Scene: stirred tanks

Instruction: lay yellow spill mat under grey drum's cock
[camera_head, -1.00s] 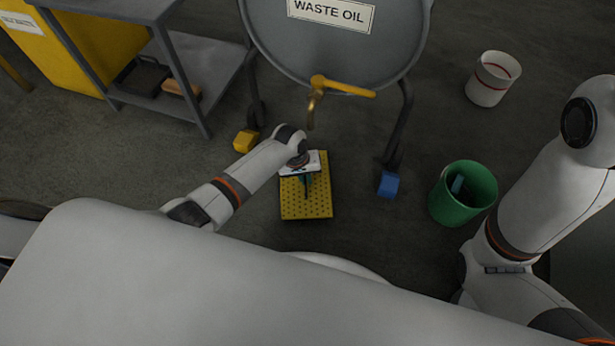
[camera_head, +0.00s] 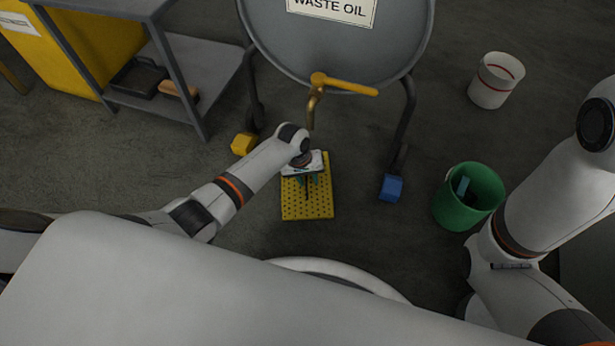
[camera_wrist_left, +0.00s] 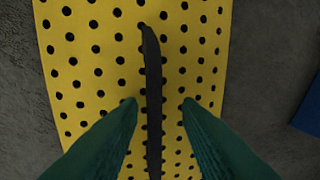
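The yellow spill mat (camera_head: 307,208), perforated with dark holes, lies flat on the floor. The grey drum (camera_head: 340,45), labelled waste oil, stands behind it on legs. Its brass cock (camera_head: 313,105) with a yellow lever points down above the mat's far side; I cannot tell if the mat is exactly beneath. My left gripper (camera_head: 307,181) is over the mat. In the left wrist view its green fingers (camera_wrist_left: 158,103) are apart, one each side of the mat's black strap (camera_wrist_left: 153,85), with gaps between. My right arm is at the right; its gripper does not show.
A blue block (camera_head: 391,187) and a yellow block (camera_head: 243,143) are at the drum's feet. A green bucket (camera_head: 467,197) and a white bin (camera_head: 494,80) stand at the right. A grey shelf trolley (camera_head: 200,75) stands at the left.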

